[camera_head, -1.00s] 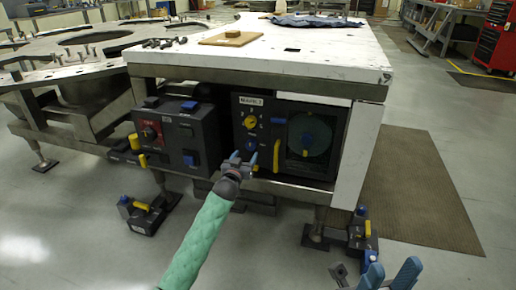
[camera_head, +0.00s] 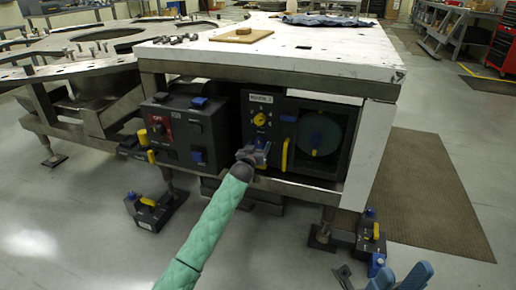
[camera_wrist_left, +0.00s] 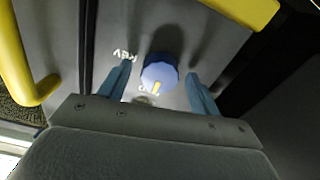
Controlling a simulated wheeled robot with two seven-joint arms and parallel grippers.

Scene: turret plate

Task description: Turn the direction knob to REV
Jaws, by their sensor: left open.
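The direction knob (camera_wrist_left: 160,72) is round and blue with a yellow mark. In the left wrist view its mark points down toward a partly hidden label; a label reading REV (camera_wrist_left: 125,54) is to its upper left. My left gripper (camera_wrist_left: 163,88) is open, with one blue finger on each side of the knob and gaps showing between. In the head view my left gripper (camera_head: 257,152) is at the panel (camera_head: 262,103) below the yellow dial and covers the knob. My right gripper (camera_head: 402,276) is low at the bottom right, its fingers apart, empty and away from the panel.
A yellow handle (camera_head: 285,154) stands just right of my left gripper. A dark box (camera_head: 187,133) with a red switch plate is to the left. The white tabletop (camera_head: 330,50) overhangs the panel.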

